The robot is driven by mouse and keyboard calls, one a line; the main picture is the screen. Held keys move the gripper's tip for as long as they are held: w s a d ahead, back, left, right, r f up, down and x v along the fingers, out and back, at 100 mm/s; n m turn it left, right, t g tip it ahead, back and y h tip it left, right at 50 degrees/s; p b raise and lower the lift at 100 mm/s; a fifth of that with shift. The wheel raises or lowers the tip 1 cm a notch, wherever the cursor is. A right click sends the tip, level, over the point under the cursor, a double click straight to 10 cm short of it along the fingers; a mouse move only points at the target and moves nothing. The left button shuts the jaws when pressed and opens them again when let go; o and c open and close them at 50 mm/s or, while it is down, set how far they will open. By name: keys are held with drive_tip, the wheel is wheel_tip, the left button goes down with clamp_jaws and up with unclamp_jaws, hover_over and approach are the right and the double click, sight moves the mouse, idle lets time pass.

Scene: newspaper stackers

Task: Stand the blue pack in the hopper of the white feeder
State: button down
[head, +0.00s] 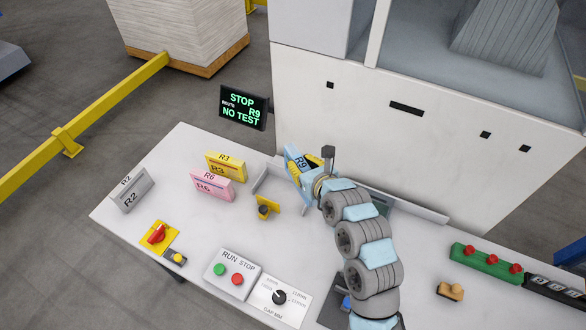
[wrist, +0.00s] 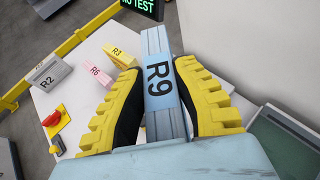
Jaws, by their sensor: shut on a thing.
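The blue pack (head: 298,162), labelled R9, is in my gripper (head: 306,168) above the back edge of the white bench (head: 150,215). In the wrist view, the pack (wrist: 162,85) is clamped between the two yellow-and-black fingers of my gripper (wrist: 159,72), its label facing the camera. The white feeder (head: 440,130) is probably the large white cabinet behind the bench. Low upright plates (head: 267,172) stand just left of the pack and may be part of the hopper. My gripper hides part of this area, and I cannot tell whether the pack touches anything below.
A yellow pack R3 (head: 225,165), a pink pack R6 (head: 211,185) and a grey pack R2 (head: 131,190) stand on the left. A yellow bracket with a black knob (head: 265,206) is near the plates. The display (head: 243,107) reads STOP, R9, NO TEST. Controls line the front.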

drive_tip(key=w+d+f+n+g+y+b, duration=0.1)
drive_tip(key=w+d+f+n+y+b, duration=0.15)
drive_tip(key=w+f+b, duration=0.45)
drive_tip(key=w+a+f+n+g+y+b, duration=0.3)
drive_tip(key=a+n+g+y+b, duration=0.1)
drive_tip(key=a, duration=0.3)
drive_tip(key=shift+w+f+n+b, duration=0.25)
drive_tip(key=shift+f+n+b, duration=0.2)
drive_tip(key=shift+b, duration=0.35)
drive_tip(key=shift+f+b, duration=0.1)
drive_tip(key=shift+b, duration=0.75)
wheel_tip(320, 180, down, 8)
drive_tip(key=b, duration=0.7)
drive_tip(key=shift+r+b, duration=0.25)
drive_tip(key=shift+b, duration=0.15)
drive_tip(key=shift+f+b, duration=0.6)
drive_tip(key=shift+b, duration=0.05)
drive_tip(key=c, duration=0.9)
unclamp_jaws()
